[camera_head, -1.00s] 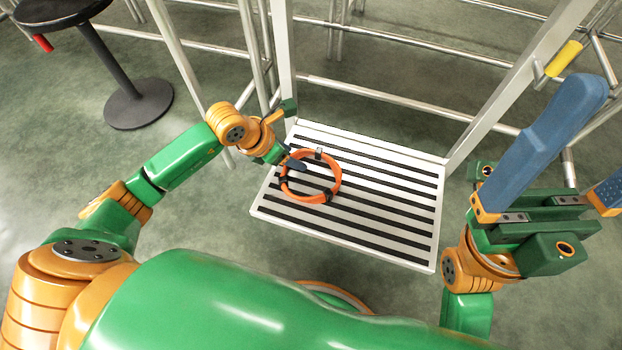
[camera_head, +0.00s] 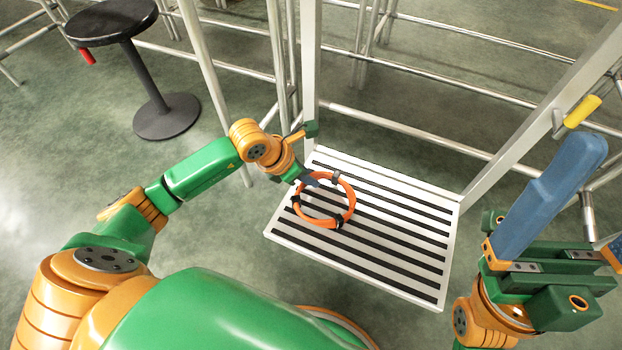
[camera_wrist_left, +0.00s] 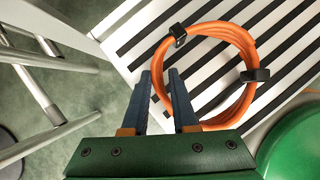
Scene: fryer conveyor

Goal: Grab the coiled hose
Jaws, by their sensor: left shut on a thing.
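The coiled hose (camera_head: 350,193) is an orange ring with black clips. It is over the left part of the striped white platform; it also shows in the left wrist view (camera_wrist_left: 247,45). My left gripper (camera_head: 312,180) is at the ring's upper left edge and shut on the hose. In the left wrist view, my left gripper's two blue fingers (camera_wrist_left: 162,78) stand at the near left side of the ring; the grip point is partly hidden. My right gripper (camera_head: 600,165) is at the right edge, fingers apart and partly cut off.
The white platform (camera_head: 390,265) with black strips stands between metal posts, and its right side is clear. Metal rails (camera_head: 420,138) run behind it. A black stool (camera_head: 165,118) stands at upper left. A yellow handle (camera_head: 582,111) is on the right post.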

